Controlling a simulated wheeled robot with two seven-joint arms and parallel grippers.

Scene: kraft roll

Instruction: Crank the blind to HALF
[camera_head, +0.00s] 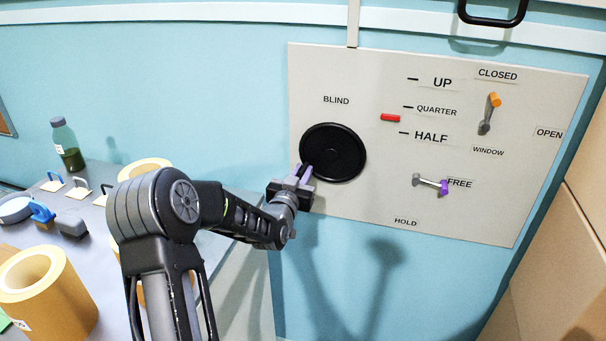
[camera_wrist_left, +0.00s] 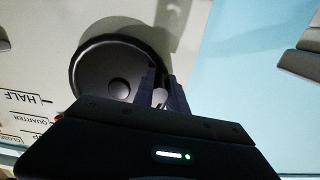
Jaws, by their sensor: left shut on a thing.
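The black round blind crank wheel (camera_head: 335,146) is on a pale wall panel under the word BLIND. My left gripper (camera_head: 306,173) is at the wheel's lower left edge, shut on a part of the wheel that its fingers hide. In the left wrist view the wheel (camera_wrist_left: 118,72) shows with my left gripper's fingers (camera_wrist_left: 160,88) at its rim. A red marker (camera_head: 390,118) sits between UP and HALF, a little below the QUARTER line and above the HALF line. My right gripper is not in view.
On the panel, a lever with an orange knob (camera_head: 495,100) points up toward CLOSED, and one with a purple knob (camera_head: 444,187) points toward FREE. A counter at left holds a bottle (camera_head: 65,145) and tan rolls (camera_head: 45,290). A cardboard-coloured surface (camera_head: 560,250) stands at right.

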